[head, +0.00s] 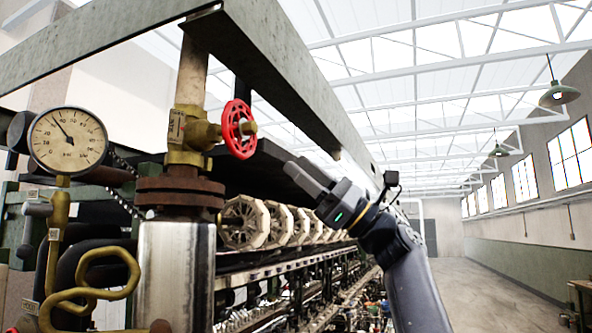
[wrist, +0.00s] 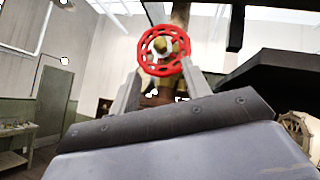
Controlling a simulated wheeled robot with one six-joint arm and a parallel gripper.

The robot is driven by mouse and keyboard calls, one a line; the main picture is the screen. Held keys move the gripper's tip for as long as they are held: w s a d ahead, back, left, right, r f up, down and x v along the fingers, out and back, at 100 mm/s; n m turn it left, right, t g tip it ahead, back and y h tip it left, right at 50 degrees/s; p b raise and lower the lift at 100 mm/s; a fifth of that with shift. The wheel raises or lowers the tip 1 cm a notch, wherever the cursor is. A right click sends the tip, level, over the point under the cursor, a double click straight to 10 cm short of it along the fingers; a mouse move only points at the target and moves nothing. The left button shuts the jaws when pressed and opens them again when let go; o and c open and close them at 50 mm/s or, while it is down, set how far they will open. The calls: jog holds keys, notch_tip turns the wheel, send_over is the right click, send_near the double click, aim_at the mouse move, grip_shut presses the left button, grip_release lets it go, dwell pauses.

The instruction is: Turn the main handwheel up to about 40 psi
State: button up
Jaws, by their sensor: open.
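The red main handwheel (head: 235,130) sits on a brass valve (head: 187,140) in the upper middle of the head view. My gripper (head: 298,172) is to its right and a little lower, apart from it and pointing toward it. In the wrist view the handwheel (wrist: 144,60) shows just beyond and above my open, empty fingers (wrist: 161,88), roughly centred between them. The round pressure gauge (head: 68,141) is at the left of the head view. Its needle points up and left, near a numeral that looks like 40; the exact reading is too small to tell.
A vertical pipe with a rusty flange (head: 178,193) stands below the valve. A grey beam (head: 262,45) runs overhead. White reels (head: 245,222) line the machine behind the valve. The aisle floor (head: 500,290) at the right is clear.

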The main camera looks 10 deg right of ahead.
aim_at(255, 133)
jog(key=shift+c, duration=0.2)
jog(key=shift+c, duration=0.8)
jog(key=shift+s+a+r+m+t, duration=0.1)
jog(key=shift+s+a+m+t, duration=0.1)
jog(key=shift+m+t, duration=0.35)
jog(key=shift+c, duration=0.4)
jog(key=s+a+m+t+h+b, duration=0.25)
jog(key=m+t+h, duration=0.25)
jog(key=m+t, duration=0.7)
jog(key=shift+m+g, duration=0.45)
jog(key=shift+g, duration=0.2)
jog(key=p+x, duration=0.5)
jog(key=x, duration=0.3)
jog(key=shift+s+a, duration=0.1)
jog(key=shift+a, duration=0.05)
jog(key=shift+w+a+r+p, duration=0.45)
jog(key=shift+w+a+p, duration=0.1)
jog(key=shift+p, duration=0.1)
jog(key=c, duration=0.6)
